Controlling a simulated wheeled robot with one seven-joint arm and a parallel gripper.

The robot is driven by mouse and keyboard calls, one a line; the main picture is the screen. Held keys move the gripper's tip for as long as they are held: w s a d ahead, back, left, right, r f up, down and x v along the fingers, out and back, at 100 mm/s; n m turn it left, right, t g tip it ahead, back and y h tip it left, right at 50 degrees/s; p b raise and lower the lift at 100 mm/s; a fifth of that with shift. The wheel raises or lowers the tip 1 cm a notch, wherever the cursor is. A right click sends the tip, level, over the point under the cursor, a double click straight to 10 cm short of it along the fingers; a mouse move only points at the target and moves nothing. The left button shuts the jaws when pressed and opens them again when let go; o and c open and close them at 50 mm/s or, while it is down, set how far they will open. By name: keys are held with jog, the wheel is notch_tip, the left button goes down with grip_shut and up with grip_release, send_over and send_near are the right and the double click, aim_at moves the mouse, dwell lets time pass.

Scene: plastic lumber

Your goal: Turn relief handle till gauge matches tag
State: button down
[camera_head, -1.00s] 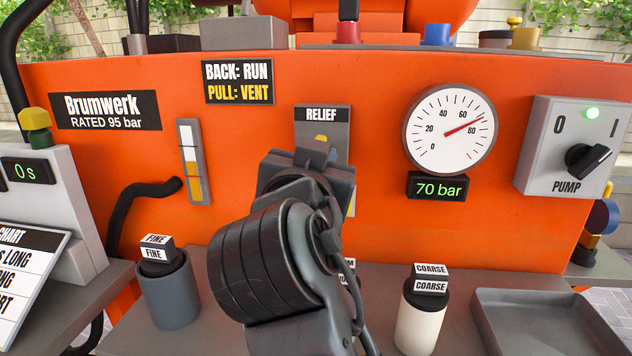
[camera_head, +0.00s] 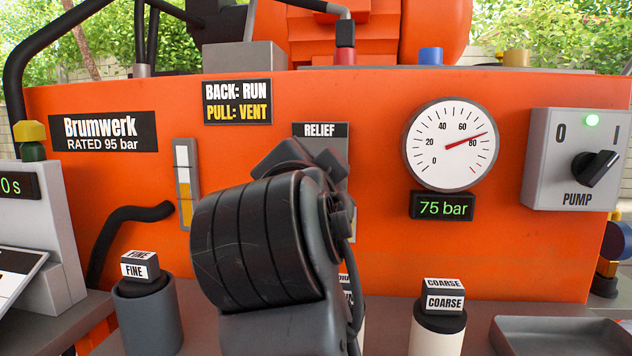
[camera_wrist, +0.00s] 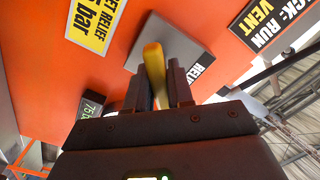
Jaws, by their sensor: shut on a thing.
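My gripper (camera_wrist: 161,88) is shut on the yellow relief handle (camera_wrist: 154,64) in the wrist view. In the head view my arm hides the handle and covers much of the grey RELIEF plate (camera_head: 322,131). The round white gauge (camera_head: 451,144) has its red needle between 60 and 80, nearer 80. The display (camera_head: 443,207) below it reads 75 bar. The yellow tag (camera_wrist: 92,22) shows at the top left of the wrist view; part of its text is cut off, and I cannot read its number.
The pump switch box (camera_head: 577,160) at right has a lit green lamp. A sign (camera_head: 237,101) reads BACK: RUN, PULL: VENT. The FINE pot (camera_head: 147,315) and COARSE pot (camera_head: 437,335) stand on the ledge either side of my arm. An empty grey tray (camera_head: 565,335) lies at right.

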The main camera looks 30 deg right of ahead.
dwell(0.4)
jog(key=c, duration=1.1)
grip_release()
jog(key=v, duration=0.7)
jog(key=shift+s+a+p, duration=0.25)
jog(key=shift+s+p, duration=0.05)
jog(key=shift+p, duration=0.1)
